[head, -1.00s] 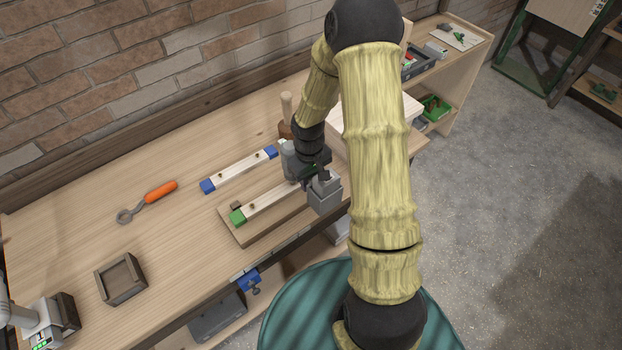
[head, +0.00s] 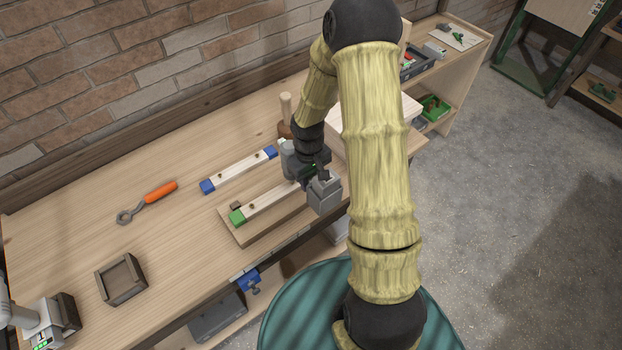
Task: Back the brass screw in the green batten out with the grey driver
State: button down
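The green batten (head: 270,199) is a pale strip with a green end block (head: 237,216), lying on a wooden board (head: 255,231) at the bench's front edge. One brass screw (head: 250,206) shows near its left end. My gripper (head: 314,171) is over the batten's right end, which it mostly hides. It appears shut around the grey driver, whose rounded body (head: 289,158) shows left of the gripper and whose blocky end (head: 325,196) shows to the right. The fingertips and the driver's tip are hidden, so contact with a screw cannot be told.
A blue-ended batten (head: 240,169) lies behind. An orange-handled tool (head: 160,191), a small open wooden box (head: 121,279) and a grey device with green lights (head: 45,325) are leftward. A mallet (head: 286,112) and pale box (head: 412,106) stand close to my arm.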

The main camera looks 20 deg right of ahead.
jog(key=shift+w+r+p, duration=0.15)
jog(key=shift+r+p, duration=0.2)
jog(key=shift+p, duration=0.05)
dwell(0.9)
jog(key=shift+f, duration=0.3)
dwell(0.7)
dwell(0.9)
jog(key=shift+r+p, duration=1.05)
jog(key=shift+r, duration=0.5)
jog(key=d+r+p, duration=0.4)
jog(key=d, duration=0.3)
jog(key=shift+p, duration=0.35)
